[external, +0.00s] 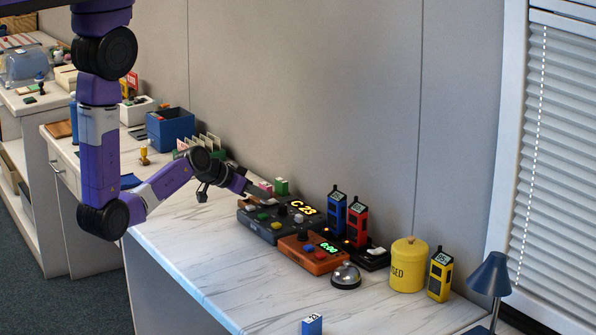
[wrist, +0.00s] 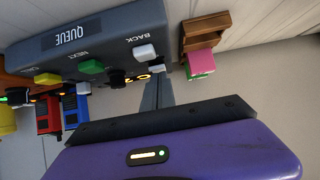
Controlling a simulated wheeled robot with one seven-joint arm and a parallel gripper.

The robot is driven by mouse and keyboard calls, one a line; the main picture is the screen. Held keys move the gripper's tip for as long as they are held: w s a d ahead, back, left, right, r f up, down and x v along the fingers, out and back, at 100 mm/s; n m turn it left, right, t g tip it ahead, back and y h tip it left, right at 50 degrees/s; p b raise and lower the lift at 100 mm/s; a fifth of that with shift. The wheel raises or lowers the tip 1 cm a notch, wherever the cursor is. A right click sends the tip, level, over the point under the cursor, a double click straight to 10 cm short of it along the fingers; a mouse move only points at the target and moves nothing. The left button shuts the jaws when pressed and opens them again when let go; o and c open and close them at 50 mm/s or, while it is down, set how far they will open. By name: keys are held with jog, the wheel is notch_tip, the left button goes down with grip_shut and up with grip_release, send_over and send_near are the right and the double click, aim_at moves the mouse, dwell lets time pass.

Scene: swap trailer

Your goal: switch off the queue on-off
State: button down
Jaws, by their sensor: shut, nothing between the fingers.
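The queue console (external: 262,228) is a dark box on the counter with a lit display reading C 23. In the wrist view the console (wrist: 105,30) carries the label QUEUE, a green button (wrist: 91,66) by NEXT, a white button (wrist: 144,52) by BACK, a yellow button (wrist: 47,79) and a black knob (wrist: 116,78). I cannot read which control is the on-off. My gripper (external: 264,193) is shut and empty by the console's back left corner. In the wrist view its fingertips (wrist: 158,82) are near a small pale control (wrist: 157,69); contact cannot be told.
An orange timer box (external: 312,262) reading 0:00 and a desk bell (external: 345,276) stand close in front. Blue (external: 337,210) and red (external: 357,222) radios stand in a black base to the right. A pink block (wrist: 201,62) is near the gripper. The counter's front left is clear.

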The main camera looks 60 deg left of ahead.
jog(key=shift+f, duration=0.15)
jog(key=b, duration=0.1)
jog(key=f+b, duration=0.1)
jog(key=b, duration=0.1)
jog(key=shift+s+f+t+b, duration=0.2)
jog(key=shift+s+t+b, duration=0.1)
jog(key=shift+t, duration=0.1)
jog(key=shift+w+r+p, duration=0.1)
jog(key=shift+r+p, duration=0.35)
jog(key=shift+p, duration=0.1)
jog(key=shift+r, duration=0.1)
jog(key=shift+r+p, duration=0.7)
jog(key=shift+r, duration=0.05)
